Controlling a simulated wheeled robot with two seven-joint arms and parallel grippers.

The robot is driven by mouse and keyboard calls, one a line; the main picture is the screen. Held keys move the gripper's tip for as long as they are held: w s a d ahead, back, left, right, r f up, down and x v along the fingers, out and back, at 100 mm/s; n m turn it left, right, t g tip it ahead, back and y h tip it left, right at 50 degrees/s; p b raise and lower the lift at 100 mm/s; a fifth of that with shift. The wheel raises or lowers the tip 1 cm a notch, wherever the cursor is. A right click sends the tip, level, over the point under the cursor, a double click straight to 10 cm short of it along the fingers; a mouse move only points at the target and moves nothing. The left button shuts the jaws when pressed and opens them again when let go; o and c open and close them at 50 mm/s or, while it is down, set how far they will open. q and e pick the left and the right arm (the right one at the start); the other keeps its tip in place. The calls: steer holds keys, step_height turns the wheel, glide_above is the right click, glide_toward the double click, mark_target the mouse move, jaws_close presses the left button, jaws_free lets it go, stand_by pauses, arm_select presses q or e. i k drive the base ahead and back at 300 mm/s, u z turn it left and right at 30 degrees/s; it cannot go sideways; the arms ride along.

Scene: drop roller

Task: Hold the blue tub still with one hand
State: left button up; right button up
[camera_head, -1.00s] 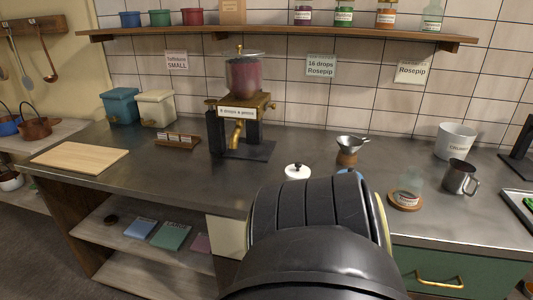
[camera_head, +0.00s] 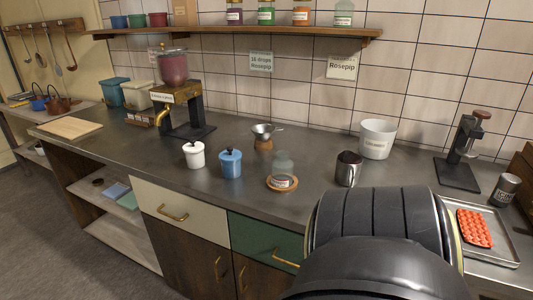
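A small blue tub (camera_head: 231,165) with a blue lid and dark knob stands upright on the grey counter, near the front edge. A matching white tub (camera_head: 194,155) stands just to its left, a small gap apart. A thick black part of my own arm fills the lower right of the view. Neither gripper shows, and nothing touches the blue tub.
A glass jar on a wooden coaster (camera_head: 282,183), a metal mug (camera_head: 349,169) and a funnel on a wooden stand (camera_head: 263,135) are near the tub. A brass dispenser (camera_head: 174,95) stands behind left. A tray (camera_head: 507,247) with red pieces lies at right.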

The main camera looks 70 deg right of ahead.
mark_target(230, 170)
steer(key=u, duration=0.05)
steer(key=k, duration=0.1)
steer(key=z, duration=1.3)
